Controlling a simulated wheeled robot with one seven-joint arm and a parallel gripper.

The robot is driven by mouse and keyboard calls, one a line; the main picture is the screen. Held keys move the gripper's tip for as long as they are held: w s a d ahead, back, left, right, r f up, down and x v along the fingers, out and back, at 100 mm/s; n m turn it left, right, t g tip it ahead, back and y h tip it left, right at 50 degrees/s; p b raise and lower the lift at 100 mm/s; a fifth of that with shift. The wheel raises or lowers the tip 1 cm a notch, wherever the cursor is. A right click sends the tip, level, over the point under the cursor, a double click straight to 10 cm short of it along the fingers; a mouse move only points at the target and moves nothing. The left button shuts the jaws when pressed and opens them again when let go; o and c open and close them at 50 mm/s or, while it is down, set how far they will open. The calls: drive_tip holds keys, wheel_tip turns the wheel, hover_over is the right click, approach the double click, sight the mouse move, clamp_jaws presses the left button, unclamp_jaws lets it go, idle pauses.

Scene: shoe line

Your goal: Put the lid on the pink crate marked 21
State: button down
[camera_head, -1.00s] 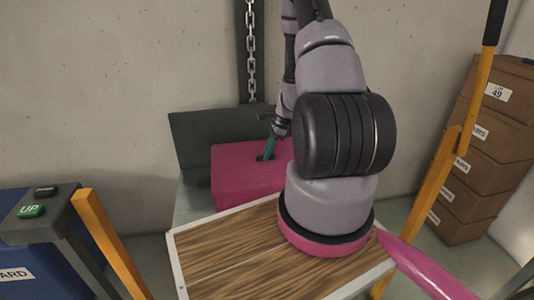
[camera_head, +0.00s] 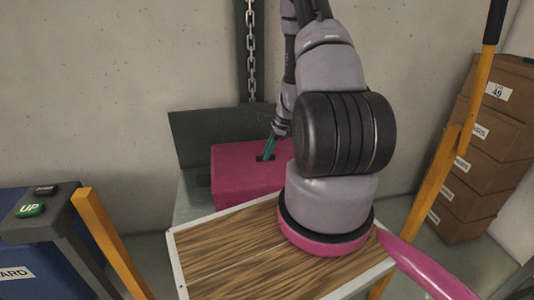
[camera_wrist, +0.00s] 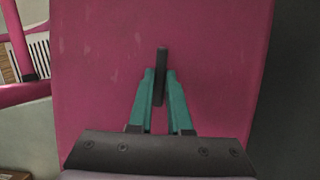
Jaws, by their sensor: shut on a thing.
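A pink lid (camera_wrist: 100,60) fills most of the wrist view, with a dark upright handle (camera_wrist: 161,62) in its middle. My gripper (camera_wrist: 160,72) has its teal fingers closed on this handle. In the head view, my gripper (camera_head: 267,154) reaches down to the top of a pink box shape (camera_head: 235,178) on a grey stand by the wall. I cannot make out the seam between lid and crate, so I cannot tell whether the lid is fully seated. No number 21 shows. My arm hides the right part.
A dark panel (camera_head: 205,135) stands behind the pink box, and a chain (camera_head: 251,60) hangs above. A wood-topped platform (camera_head: 225,255) is in front. Orange posts (camera_head: 108,245) flank it. Brown boxes (camera_head: 490,135) stack at right; a blue unit with a green UP button (camera_head: 30,211) stands left.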

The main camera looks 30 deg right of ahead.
idle(0.3)
drive_tip(key=shift+c, duration=1.8)
unclamp_jaws()
drive_tip(key=shift+f, duration=0.1)
drive_tip(key=shift+r, duration=3.55)
